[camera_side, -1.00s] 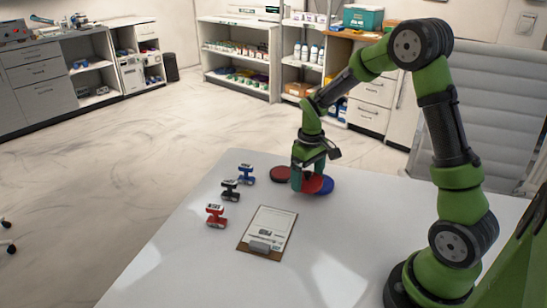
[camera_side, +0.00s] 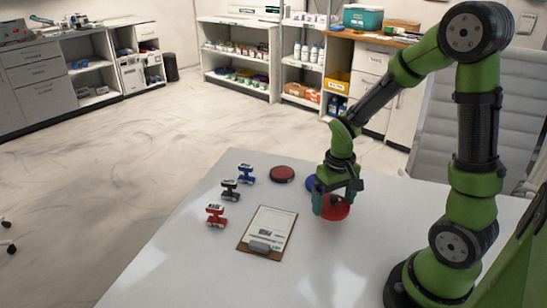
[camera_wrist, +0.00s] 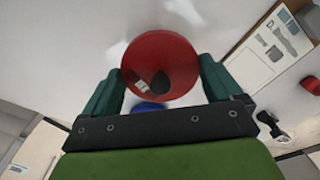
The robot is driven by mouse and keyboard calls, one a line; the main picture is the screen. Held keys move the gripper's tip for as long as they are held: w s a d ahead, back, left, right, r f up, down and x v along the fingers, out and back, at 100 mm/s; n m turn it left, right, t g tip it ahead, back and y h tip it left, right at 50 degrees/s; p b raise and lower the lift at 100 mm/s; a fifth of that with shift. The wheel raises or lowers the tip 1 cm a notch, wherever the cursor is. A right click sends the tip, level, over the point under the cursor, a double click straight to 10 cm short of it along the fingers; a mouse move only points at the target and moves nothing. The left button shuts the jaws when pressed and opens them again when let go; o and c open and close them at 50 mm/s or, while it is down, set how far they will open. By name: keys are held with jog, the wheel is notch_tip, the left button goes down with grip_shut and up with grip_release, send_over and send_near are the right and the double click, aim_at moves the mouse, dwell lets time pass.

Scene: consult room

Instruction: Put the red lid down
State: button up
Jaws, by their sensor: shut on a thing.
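My gripper (camera_side: 332,205) is shut on the red lid (camera_side: 335,209), above the right part of the white table. In the wrist view the red lid (camera_wrist: 160,62) sits between the two green fingers of my gripper (camera_wrist: 160,80), round and with a small pale label on it. A blue disc (camera_side: 311,183) lies on the table just behind and left of my gripper, partly hidden by it. A dark red disc (camera_side: 282,174) lies further left at the back of the table.
A clipboard with paper (camera_side: 268,232) lies in front left of my gripper. Red (camera_side: 216,215), black (camera_side: 230,189) and blue (camera_side: 247,173) small devices stand in a row along the left edge. The table (camera_side: 340,270) is clear in front.

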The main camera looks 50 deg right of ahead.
aim_at(333, 204)
jog(key=shift+f, duration=2.25)
jog(key=shift+f, duration=0.15)
jog(key=o, duration=0.7)
notch_tip(333, 204, up, 12)
jog(key=shift+r, duration=0.1)
jog(key=s+a+r+t, duration=0.1)
jog(key=a+r+t, duration=0.1)
jog(key=a+r, duration=0.1)
jog(key=s+a+r+t+y, duration=0.1)
jog(key=s+a+r+t, duration=0.1)
jog(key=a+r, duration=0.2)
jog(key=s+a+r+n+t+y, duration=0.1)
jog(key=a+r+t, duration=0.2)
jog(key=a+r, duration=0.1)
jog(key=shift+s+a+r, duration=0.1)
jog(key=shift+s+r, duration=0.15)
jog(key=shift+r, duration=0.3)
